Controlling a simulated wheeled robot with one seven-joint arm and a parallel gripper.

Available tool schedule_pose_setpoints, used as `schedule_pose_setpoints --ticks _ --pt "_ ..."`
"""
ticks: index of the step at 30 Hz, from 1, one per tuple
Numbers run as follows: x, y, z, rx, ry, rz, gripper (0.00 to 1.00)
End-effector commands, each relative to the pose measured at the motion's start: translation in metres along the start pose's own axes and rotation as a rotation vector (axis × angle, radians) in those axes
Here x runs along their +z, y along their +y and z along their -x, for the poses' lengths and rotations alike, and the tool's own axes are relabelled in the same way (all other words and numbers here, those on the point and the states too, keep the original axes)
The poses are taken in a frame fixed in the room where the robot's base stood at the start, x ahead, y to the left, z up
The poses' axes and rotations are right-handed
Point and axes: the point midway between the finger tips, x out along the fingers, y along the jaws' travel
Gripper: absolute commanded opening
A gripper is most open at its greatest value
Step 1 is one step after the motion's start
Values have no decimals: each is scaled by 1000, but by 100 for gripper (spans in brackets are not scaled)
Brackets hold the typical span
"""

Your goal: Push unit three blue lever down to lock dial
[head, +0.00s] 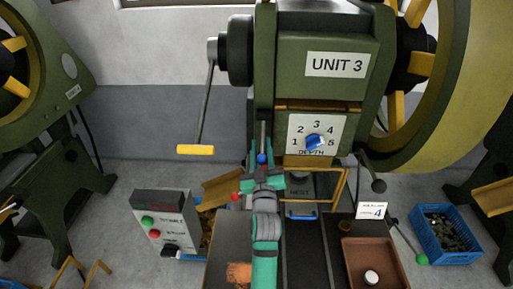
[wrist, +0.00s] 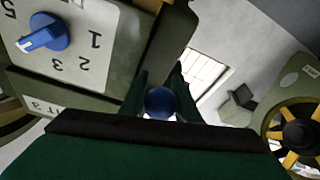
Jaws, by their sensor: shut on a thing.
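The Unit 3 press (head: 285,65) is a green machine with a white depth plate (head: 297,122) and a blue dial (head: 315,142). The dial also shows in the wrist view (wrist: 42,32). The blue ball of the lever (head: 262,158) is left of the dial plate, at the lower end of a thin dark rod. My gripper (head: 262,172) is shut on this blue ball. In the wrist view the ball (wrist: 160,102) sits between the two green fingers. The gripper body hides the lower part of that view.
A control box (head: 160,222) with green and red buttons stands left. A yellow-handled crank (head: 196,150) hangs at upper left.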

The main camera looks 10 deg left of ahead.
Motion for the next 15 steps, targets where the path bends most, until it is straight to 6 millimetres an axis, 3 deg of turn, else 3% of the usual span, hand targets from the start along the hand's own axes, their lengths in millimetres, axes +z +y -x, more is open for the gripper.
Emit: schedule_pose_setpoints --ticks 15 --pt "6 2 -16 6 10 2 0"
